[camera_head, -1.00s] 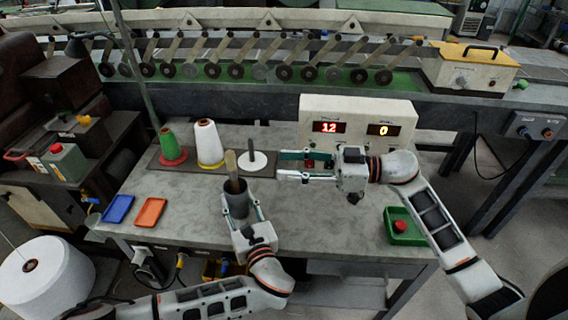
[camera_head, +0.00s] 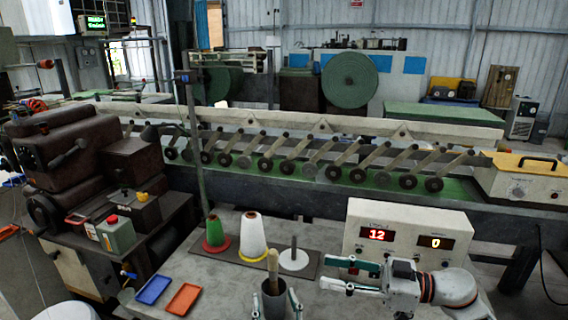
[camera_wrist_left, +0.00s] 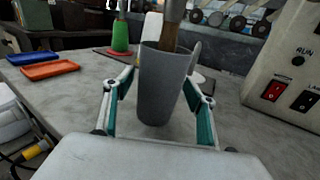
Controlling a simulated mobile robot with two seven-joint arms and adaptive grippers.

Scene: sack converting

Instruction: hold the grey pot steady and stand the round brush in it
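The grey pot (camera_head: 273,301) is at the bottom of the head view, cut off by its edge; it shows whole in the left wrist view (camera_wrist_left: 162,88). The round brush (camera_head: 273,263) stands inside it, slightly tilted; its brown part and grey collar show in the left wrist view (camera_wrist_left: 170,32). The brush's lower end is hidden in the pot. My left gripper (camera_wrist_left: 162,82) has one finger against each side of the pot and looks shut on it. My right gripper (camera_head: 326,273) is open and empty, pointing left, to the right of the pot and brush.
A green cone (camera_head: 214,232), a white cone (camera_head: 252,237) and a white disc with a peg (camera_head: 294,260) stand behind the pot. Blue (camera_head: 153,289) and orange (camera_head: 183,299) trays lie left. A control box (camera_head: 408,236) stands behind my right gripper.

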